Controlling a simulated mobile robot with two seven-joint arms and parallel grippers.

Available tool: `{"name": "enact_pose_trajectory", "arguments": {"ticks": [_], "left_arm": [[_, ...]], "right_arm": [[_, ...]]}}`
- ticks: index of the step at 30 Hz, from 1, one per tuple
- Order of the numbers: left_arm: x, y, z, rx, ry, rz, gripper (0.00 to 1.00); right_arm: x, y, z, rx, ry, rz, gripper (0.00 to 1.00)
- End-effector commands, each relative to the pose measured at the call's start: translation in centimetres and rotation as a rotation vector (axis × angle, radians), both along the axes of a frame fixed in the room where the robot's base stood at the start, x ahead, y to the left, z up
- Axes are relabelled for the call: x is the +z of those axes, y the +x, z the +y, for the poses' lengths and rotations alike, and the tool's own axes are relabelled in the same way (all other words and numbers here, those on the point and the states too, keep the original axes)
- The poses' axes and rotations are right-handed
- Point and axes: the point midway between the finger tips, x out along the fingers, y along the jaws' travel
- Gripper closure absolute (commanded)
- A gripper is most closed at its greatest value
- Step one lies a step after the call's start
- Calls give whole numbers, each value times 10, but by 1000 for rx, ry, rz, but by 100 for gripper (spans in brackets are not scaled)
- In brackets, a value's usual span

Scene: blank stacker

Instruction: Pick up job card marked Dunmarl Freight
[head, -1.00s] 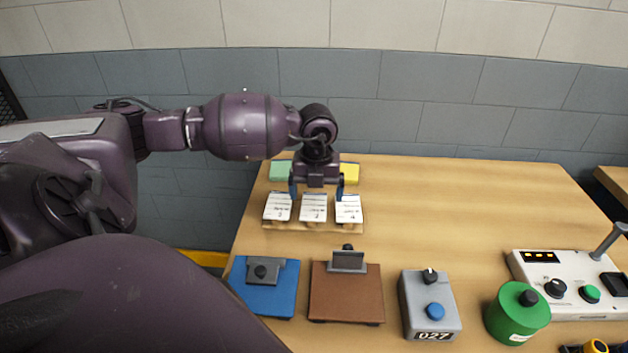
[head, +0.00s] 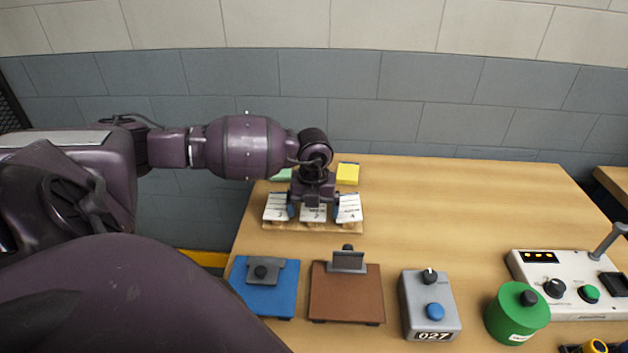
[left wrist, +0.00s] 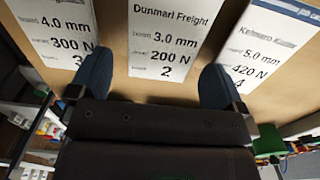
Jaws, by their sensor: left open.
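The job card marked Dunmarl Freight (left wrist: 165,35) is the middle of three white cards in the left wrist view, reading 3.0 mm, 200 N and 2. In the head view it is the middle card (head: 313,213) on a wooden rack (head: 300,228), partly covered by my gripper. My left gripper (head: 313,212) is open over the middle card, with a blue finger to each side of it. Both blue fingers also show in the left wrist view (left wrist: 155,82), close to the neighbouring cards. My right gripper is not in view.
A card reading 4.0 mm (left wrist: 60,32) stands left and one reading 5.0 mm (left wrist: 262,50) right. Green (head: 281,175) and yellow pads (head: 348,173) lie behind. Blue (head: 275,297) and brown (head: 345,305) plates and a grey box (head: 415,290) stand in front. The table's right rear is clear.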

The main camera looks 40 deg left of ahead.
Motion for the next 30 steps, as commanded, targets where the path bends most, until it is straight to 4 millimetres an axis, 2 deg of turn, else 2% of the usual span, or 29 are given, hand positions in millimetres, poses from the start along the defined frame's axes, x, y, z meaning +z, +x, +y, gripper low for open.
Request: {"name": "enact_pose_trajectory", "arguments": {"ticks": [7,16,27,30], "left_arm": [[-4,0,0,0,0,1,4],[-4,0,0,0,0,0,4],[-4,0,0,0,0,0,57],[-4,0,0,0,0,0,57]], "right_arm": [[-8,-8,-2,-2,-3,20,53],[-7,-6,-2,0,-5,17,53],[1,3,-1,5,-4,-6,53],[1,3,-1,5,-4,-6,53]]}}
